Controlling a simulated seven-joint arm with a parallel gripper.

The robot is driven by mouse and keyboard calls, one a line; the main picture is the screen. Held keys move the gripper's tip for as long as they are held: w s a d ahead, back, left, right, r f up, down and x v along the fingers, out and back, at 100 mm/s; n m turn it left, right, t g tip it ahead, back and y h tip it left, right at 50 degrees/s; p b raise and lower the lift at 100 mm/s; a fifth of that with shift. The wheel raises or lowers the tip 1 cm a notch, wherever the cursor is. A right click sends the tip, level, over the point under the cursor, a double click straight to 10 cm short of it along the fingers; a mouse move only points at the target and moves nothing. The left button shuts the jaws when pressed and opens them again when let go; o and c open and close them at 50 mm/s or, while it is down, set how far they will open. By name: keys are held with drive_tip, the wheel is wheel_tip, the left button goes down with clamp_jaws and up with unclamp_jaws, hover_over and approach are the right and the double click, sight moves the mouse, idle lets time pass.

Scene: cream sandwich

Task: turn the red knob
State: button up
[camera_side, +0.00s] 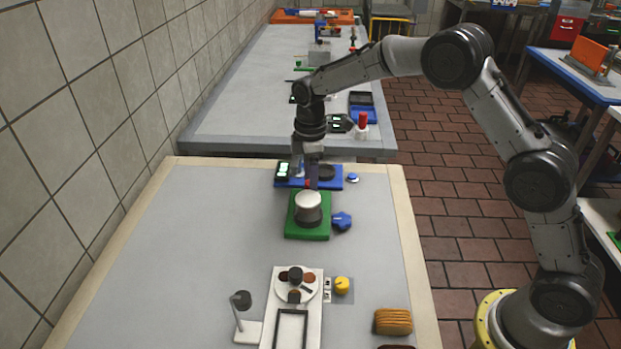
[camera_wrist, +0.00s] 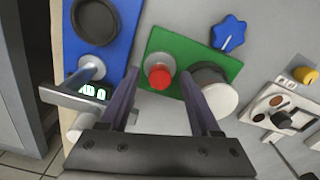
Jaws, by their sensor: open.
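The red knob (camera_wrist: 160,77) is a short round red cap on a light collar, on the green base (camera_wrist: 161,42) in the wrist view. My gripper (camera_wrist: 160,86) is open, with one finger on each side of the knob in that view. Contact with it cannot be told. The right finger overlaps the white-topped dark cylinder (camera_wrist: 211,92) on the same base. In the side view my gripper (camera_side: 312,181) points down at the far edge of the green base (camera_side: 309,232), behind the cylinder (camera_side: 308,207). There the knob is mostly hidden.
A blue star-shaped knob (camera_side: 342,221) sits beside the green base. A blue base (camera_side: 335,183) with a lit display and a lever stands just behind. A white machine with a yellow knob (camera_side: 342,285) is nearer the camera. The table's left half is clear.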

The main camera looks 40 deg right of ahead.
clamp_jaws()
drive_tip(key=shift+m, duration=0.4)
